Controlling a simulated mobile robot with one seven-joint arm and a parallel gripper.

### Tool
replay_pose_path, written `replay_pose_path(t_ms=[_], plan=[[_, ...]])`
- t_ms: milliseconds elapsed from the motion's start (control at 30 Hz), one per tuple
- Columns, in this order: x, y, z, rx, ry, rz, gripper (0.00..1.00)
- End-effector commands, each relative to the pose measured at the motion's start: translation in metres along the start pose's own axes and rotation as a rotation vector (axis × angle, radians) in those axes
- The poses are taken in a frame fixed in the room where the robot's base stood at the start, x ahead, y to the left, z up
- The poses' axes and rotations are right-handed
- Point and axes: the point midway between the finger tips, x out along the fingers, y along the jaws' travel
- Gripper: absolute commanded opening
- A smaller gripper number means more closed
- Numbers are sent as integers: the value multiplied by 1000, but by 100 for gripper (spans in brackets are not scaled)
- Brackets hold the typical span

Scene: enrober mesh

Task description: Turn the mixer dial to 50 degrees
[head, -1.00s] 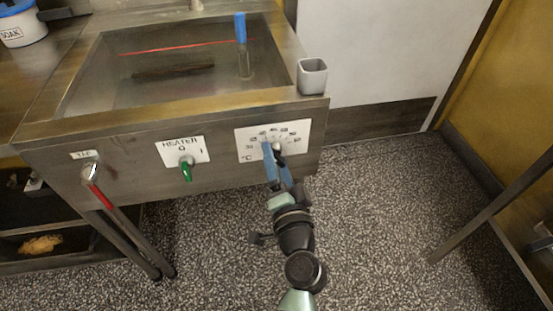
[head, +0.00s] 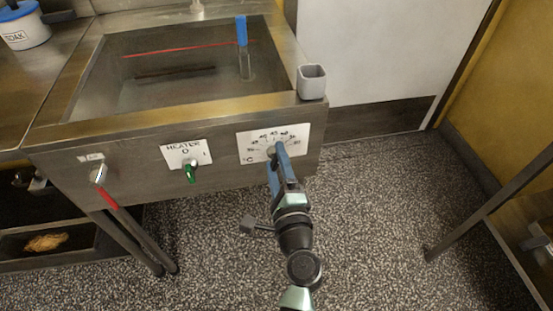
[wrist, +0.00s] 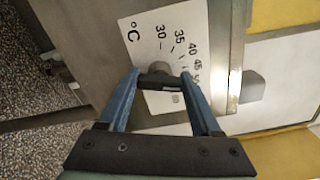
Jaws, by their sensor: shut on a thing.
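The temperature dial sits on a white °C scale plate (head: 252,146) on the right of the sink's front panel. The plate has numbers in an arc; 30, 35, 40 and 45 are readable in the wrist view (wrist: 140,32). My gripper (head: 276,150) reaches up to the dial, its blue fingers shut on the dial's knob. In the wrist view the grey dial knob (wrist: 158,71) shows between the fingertips of my gripper (wrist: 158,82). The fingers partly cover the knob, and I cannot tell exactly which number it points at.
A heater plate with a green knob (head: 190,172) is left of the dial. A red-handled lever (head: 108,196) is further left. A grey cup (head: 311,82) stands on the sink's right corner, and a blue-handled tool (head: 241,31) stands in the basin. The speckled floor below is open.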

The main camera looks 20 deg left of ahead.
Motion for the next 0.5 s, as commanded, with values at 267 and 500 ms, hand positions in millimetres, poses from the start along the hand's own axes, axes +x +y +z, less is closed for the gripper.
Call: replay_pose_path(t_ms=[267,500], plan=[[0,1,0,94,1,2,9],[0,1,-1,115,1,2,9]])
